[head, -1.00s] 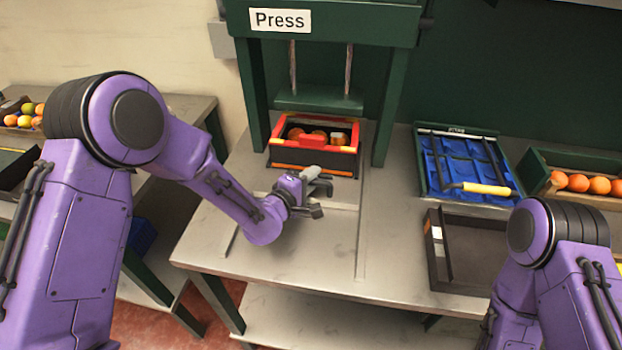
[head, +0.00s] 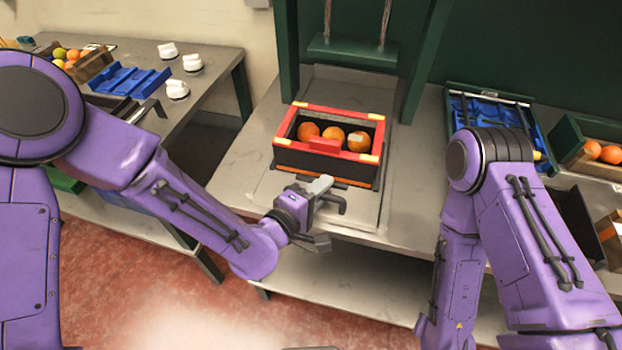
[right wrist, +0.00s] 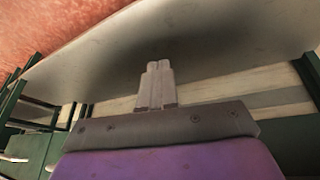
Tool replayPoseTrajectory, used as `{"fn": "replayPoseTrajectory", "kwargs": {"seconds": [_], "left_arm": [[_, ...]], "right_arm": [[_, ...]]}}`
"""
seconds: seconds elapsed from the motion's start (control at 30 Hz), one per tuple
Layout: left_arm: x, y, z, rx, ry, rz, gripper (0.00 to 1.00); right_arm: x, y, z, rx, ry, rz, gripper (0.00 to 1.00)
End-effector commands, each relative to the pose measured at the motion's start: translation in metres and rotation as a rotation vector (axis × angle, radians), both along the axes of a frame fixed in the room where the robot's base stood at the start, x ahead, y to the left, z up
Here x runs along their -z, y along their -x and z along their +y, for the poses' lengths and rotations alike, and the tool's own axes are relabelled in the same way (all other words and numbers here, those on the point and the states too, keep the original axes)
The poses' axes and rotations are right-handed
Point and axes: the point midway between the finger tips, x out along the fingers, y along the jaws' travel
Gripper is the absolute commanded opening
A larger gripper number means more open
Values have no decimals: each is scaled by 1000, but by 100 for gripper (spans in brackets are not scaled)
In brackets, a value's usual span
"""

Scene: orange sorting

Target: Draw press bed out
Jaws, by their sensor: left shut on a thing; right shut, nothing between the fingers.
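The press bed (head: 367,209) is a flat grey metal plate, slid out in front of the press (head: 352,53) toward the table's front edge. A black crate with red and orange rims (head: 283,155) stands upright on it, holding three oranges, one with a pale patch. My left gripper (head: 330,207) is at the bed's front edge, just before the crate, and shut on what appears to be the bed's handle, mostly hidden by the fingers. My right gripper (right wrist: 158,86) is shut and empty in the right wrist view; it is out of the head view.
The raised press plate (head: 352,53) hangs behind the crate, clear of it. A blue tray (head: 488,112) and an orange crate (head: 588,143) are at right. A side table (head: 207,70) at left carries blue trays, white items and fruit. Red floor (head: 150,270) is open in front.

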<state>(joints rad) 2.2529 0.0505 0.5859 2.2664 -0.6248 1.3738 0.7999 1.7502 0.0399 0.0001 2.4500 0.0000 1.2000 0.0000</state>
Motion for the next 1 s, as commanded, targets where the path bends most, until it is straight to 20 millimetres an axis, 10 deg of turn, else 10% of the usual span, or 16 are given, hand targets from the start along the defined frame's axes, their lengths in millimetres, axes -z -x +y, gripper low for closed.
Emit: {"fn": "replayPoseTrajectory", "kwargs": {"seconds": [0.4, 0.43, 0.47, 1.0], "left_arm": [[2, 5, -1, 7, -3, 6, 0], [2, 5, 0, 7, -3, 6, 25], [2, 5, 0, 6, -3, 6, 27], [-3, 32, 25, 3, 0, 4, 27]], "right_arm": [[1, 0, 0, 0, 0, 0, 0], [1, 0, 0, 0, 0, 0, 0], [1, 0, 0, 0, 0, 0, 0], [14, 0, 0, 0, 0, 0, 0]]}}
